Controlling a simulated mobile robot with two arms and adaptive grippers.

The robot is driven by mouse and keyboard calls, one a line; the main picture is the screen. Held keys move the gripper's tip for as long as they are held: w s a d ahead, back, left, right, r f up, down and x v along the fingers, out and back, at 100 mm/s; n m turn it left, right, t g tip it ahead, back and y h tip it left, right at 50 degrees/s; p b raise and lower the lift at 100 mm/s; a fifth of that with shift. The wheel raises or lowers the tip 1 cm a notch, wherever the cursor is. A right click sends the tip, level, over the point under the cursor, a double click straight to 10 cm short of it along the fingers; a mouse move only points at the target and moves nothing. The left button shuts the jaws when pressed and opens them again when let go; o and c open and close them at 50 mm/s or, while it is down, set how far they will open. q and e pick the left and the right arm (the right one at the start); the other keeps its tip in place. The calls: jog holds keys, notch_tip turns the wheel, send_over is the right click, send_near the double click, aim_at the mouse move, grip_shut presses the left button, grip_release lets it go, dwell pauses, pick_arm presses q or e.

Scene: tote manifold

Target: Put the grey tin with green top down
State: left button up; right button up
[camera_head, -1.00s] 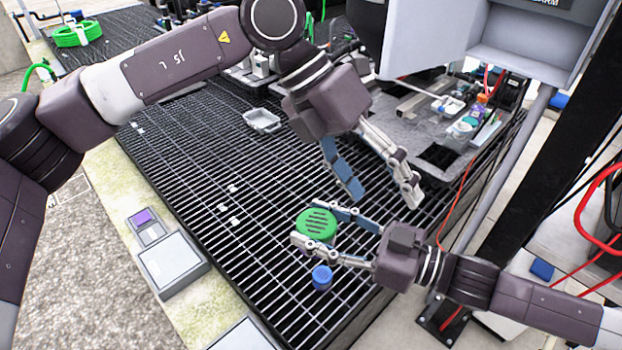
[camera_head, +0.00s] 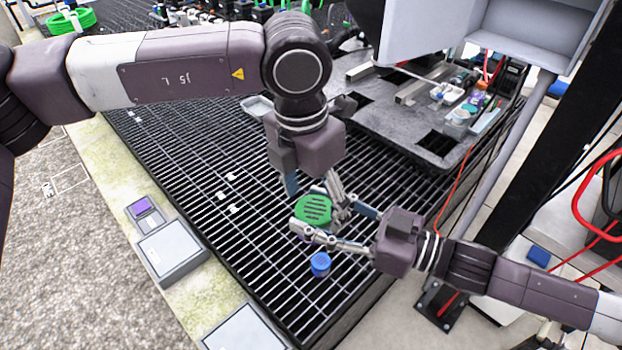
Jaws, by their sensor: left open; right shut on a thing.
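The tin's round green slotted top (camera_head: 313,210) shows in the head view, above the black grating (camera_head: 215,215); its grey body is mostly hidden. My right gripper (camera_head: 312,222) comes in from the right and is shut on the tin, with a finger on either side of it. My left gripper (camera_head: 315,190) points down just behind the tin, its fingers spread. One left finger is partly hidden behind the tin and the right gripper's far finger, so I cannot tell whether it touches the tin.
A small blue-capped container (camera_head: 320,264) stands just in front of the tin. A grey tray (camera_head: 257,107) lies on the grating behind my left arm. A grey plate (camera_head: 395,125) with small items is at the back right. The grating's left part is mostly clear.

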aim_at(315, 209)
pick_arm(q)
jog(key=shift+w+d+f, duration=0.1)
jog(key=shift+d+f, duration=0.1)
jog(key=shift+f, duration=1.65)
jog(key=shift+c, duration=0.5)
jog(key=c, duration=1)
jog(key=shift+c, duration=1)
pick_arm(e)
jog(key=o, duration=1.3)
jog(key=shift+d, duration=0.1)
